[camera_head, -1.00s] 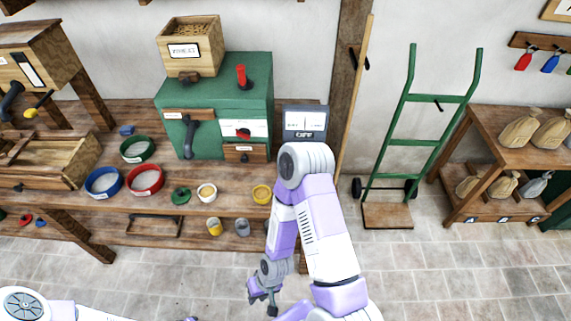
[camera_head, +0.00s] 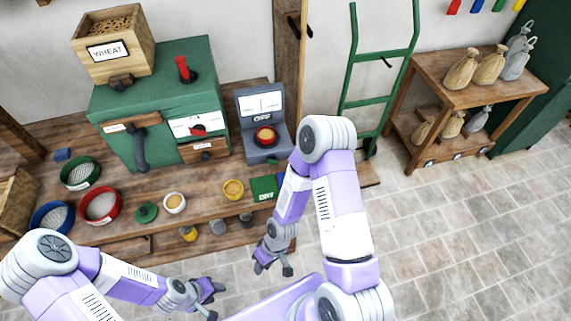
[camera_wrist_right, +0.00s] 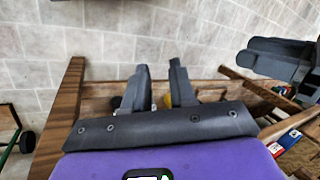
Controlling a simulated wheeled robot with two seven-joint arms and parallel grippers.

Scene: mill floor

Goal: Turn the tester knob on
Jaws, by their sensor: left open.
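The tester (camera_head: 246,106) is a grey-blue box on the bench, right of the green machine, with a white two-part display and an OFF label. My left gripper (camera_head: 216,301) is open and empty, low in the head view, well in front of the bench. My right gripper (camera_head: 273,270) is open and empty, below the tester in the picture and clear of it. The right wrist view shows its two fingers (camera_wrist_right: 160,88) apart, with nothing between them.
The green machine (camera_head: 165,85) with a wheat box (camera_head: 112,50) stands left of the tester. A green hand truck (camera_head: 375,60) and a sack shelf (camera_head: 470,88) stand right. The floor is open.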

